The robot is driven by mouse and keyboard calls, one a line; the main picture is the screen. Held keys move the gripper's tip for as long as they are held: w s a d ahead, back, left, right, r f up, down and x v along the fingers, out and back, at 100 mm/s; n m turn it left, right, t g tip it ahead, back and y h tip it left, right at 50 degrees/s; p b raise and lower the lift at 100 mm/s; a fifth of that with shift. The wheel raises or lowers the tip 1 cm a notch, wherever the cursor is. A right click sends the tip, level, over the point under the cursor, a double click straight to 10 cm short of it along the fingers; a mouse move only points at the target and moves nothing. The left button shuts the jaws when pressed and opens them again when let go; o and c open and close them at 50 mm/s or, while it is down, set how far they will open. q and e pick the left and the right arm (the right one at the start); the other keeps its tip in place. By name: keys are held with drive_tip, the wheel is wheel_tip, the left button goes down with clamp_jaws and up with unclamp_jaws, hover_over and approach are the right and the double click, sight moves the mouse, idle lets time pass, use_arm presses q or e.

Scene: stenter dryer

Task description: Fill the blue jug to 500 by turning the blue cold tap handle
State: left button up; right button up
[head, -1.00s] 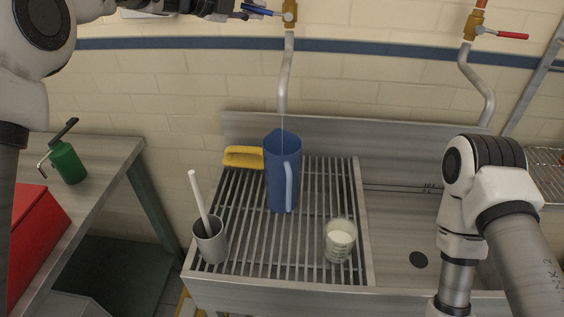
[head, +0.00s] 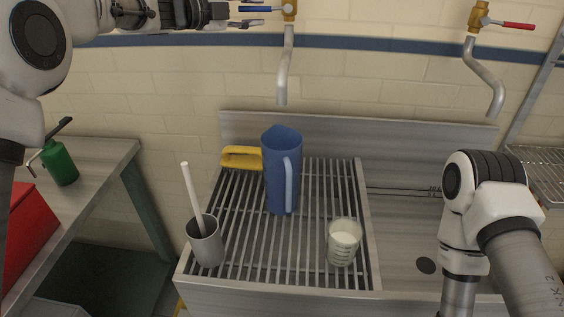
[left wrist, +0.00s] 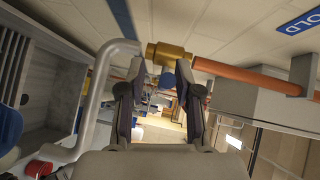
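The blue cold tap handle (head: 255,9) sits at the top of the head view, roughly level beside its brass valve (head: 289,10). My left gripper (head: 262,16) is at the handle. In the left wrist view its fingers (left wrist: 160,68) are apart, with the handle (left wrist: 166,79) showing between them; contact is unclear. The blue jug (head: 272,180) stands upright on the slatted rack under the grey spout (head: 283,80). No stream shows between spout and jug. The jug's water level and marks cannot be read. My right arm shows at the right, its gripper out of frame.
A grey cup with a white stick (head: 207,243), a glass beaker of white stuff (head: 343,240) and a yellow-handled item (head: 241,157) are on the rack (head: 300,282). A red-handled tap (head: 517,26) is at upper right. A green bottle (head: 60,163) stands on the left table.

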use_arm(q)
drive_tip(key=shift+r, duration=0.1)
drive_tip(key=shift+s+a, duration=0.15)
drive_tip(key=shift+a, duration=0.1)
drive_tip(key=b+v, duration=0.1)
drive_tip(key=v, duration=0.6)
drive_tip(key=shift+s, duration=0.2)
